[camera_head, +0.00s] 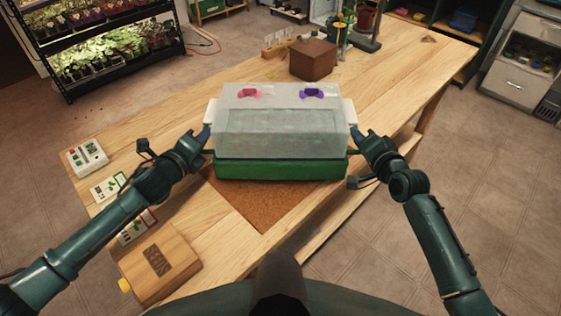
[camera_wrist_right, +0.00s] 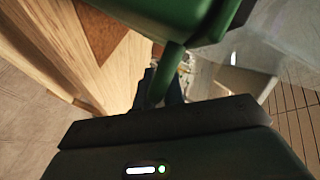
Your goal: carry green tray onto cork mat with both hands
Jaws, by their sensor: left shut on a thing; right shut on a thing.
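The green tray (camera_head: 280,168) with a cloudy translucent lid (camera_head: 280,125) is level between my two grippers. The cork mat (camera_head: 258,205) shows below and in front of the tray; its far part is hidden. The head view does not settle whether the tray touches the mat. My left gripper (camera_head: 205,142) is shut at the tray's left end. My right gripper (camera_head: 358,142) is shut at its right end. In the right wrist view, the right gripper's fingers (camera_wrist_right: 165,88) close on a green handle (camera_wrist_right: 172,62) on the tray (camera_wrist_right: 170,18).
A wooden box (camera_head: 160,262) and several cards lie at the table's near left. A white labelled device (camera_head: 86,157) stands beyond them. A brown block (camera_head: 313,60) stands behind the tray. The wooden table (camera_head: 415,70) is clear to the back right.

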